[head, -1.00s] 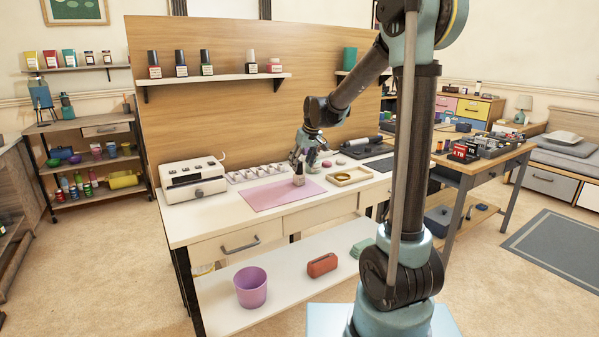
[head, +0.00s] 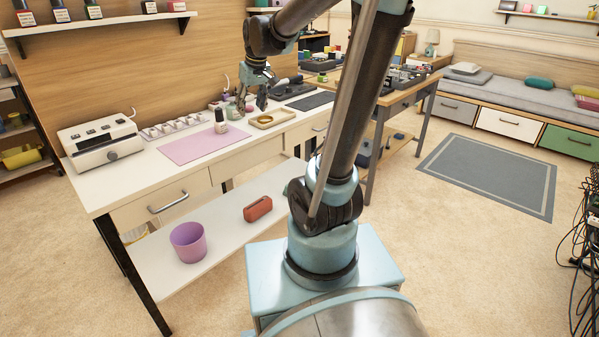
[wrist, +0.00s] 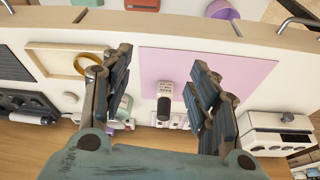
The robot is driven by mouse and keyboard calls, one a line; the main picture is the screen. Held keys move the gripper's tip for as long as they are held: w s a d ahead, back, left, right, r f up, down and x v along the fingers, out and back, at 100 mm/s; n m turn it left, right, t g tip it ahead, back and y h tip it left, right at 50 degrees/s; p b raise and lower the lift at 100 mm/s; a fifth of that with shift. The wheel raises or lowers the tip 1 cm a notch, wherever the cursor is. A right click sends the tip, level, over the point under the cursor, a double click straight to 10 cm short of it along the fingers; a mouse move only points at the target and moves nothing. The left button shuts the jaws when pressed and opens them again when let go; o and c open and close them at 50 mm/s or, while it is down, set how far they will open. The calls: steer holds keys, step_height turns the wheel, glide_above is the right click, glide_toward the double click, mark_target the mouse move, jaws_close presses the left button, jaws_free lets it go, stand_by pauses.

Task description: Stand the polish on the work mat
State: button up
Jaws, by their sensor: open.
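The polish, a small bottle with a black cap and a white label, stands upright (head: 220,122) on the pink work mat (head: 188,149), near the mat's right end. The wrist view also shows the polish (wrist: 165,90) on the mat (wrist: 225,72). My gripper (head: 251,104) is to the right of the bottle in the head view, raised above the table and apart from it. In the wrist view my gripper's fingers (wrist: 160,62) are spread wide and empty, with the bottle showing in the gap between them. Nothing touches the bottle except the mat.
A wooden tray with a ring (head: 272,118) lies right of the mat. A white device (head: 101,141) and a row of small holders (head: 173,127) stand to the left and behind. A purple bin (head: 188,242) and a red case (head: 257,208) are on the lower shelf.

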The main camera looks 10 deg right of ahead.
steer(key=s+d+f+m, duration=0.1)
steer(key=s+d+f, duration=0.3)
steer(key=s, duration=0.4)
steer(key=s+d+f+m+h, duration=0.1)
steer(key=s+d+f, duration=0.3)
steer(key=s, duration=0.5)
steer(key=s+d+f+m+g, duration=0.1)
steer(key=s+d+f, duration=0.3)
steer(key=s, duration=0.5)
step_height(320, 180, down, 2)
steer(key=shift+m+h, duration=0.3)
steer(key=shift+m, duration=0.6)
steer(key=shift+s, duration=0.1)
